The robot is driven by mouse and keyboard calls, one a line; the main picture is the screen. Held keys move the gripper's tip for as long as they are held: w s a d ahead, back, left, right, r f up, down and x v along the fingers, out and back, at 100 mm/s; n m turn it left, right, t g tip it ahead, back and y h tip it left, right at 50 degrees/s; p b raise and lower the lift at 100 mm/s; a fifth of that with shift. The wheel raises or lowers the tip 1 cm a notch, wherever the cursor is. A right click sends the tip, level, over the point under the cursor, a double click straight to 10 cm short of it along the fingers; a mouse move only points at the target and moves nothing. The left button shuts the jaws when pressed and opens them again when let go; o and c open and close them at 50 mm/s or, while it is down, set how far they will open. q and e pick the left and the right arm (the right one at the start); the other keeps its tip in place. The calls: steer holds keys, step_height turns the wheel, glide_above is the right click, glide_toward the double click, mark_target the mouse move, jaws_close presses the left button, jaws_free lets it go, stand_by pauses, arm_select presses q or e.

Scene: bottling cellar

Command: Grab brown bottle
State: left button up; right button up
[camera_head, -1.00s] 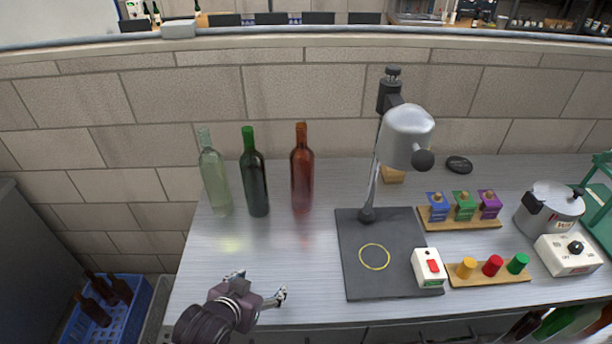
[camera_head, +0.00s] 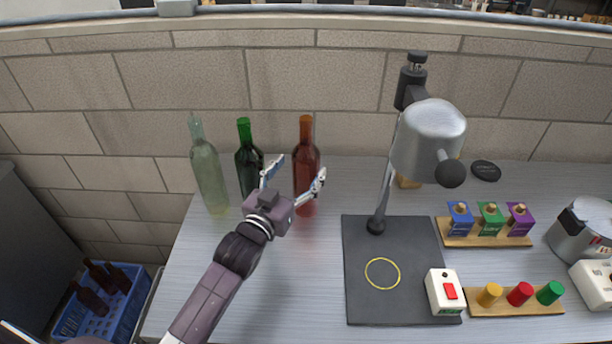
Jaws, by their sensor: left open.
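The brown bottle (camera_head: 306,160) stands upright on the grey counter near the brick wall, the rightmost of three bottles. My left gripper (camera_head: 294,174) is open and empty, pointing toward the wall just in front of the bottles. Its right finger overlaps the lower part of the brown bottle in the picture, and its left finger lies over the edge of the dark green bottle (camera_head: 245,160). I cannot tell whether either finger touches glass. My right gripper is not in view.
A clear pale bottle (camera_head: 208,175) stands left of the green one. A lamp (camera_head: 428,135) rises from a dark mat (camera_head: 365,300) to the right. Wooden stands with coloured pieces, a switch box (camera_head: 444,291) and a pot (camera_head: 587,232) are farther right. A blue crate (camera_head: 130,308) sits low at left.

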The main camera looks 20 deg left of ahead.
arm_select(q)
steer(key=w, duration=0.4)
steer(key=shift+d+p, duration=0.25)
steer(key=shift+p, duration=0.1)
steer(key=shift+c, duration=0.8)
steer(key=c, duration=0.8)
jaws_close()
steer(key=shift+r, duration=0.35)
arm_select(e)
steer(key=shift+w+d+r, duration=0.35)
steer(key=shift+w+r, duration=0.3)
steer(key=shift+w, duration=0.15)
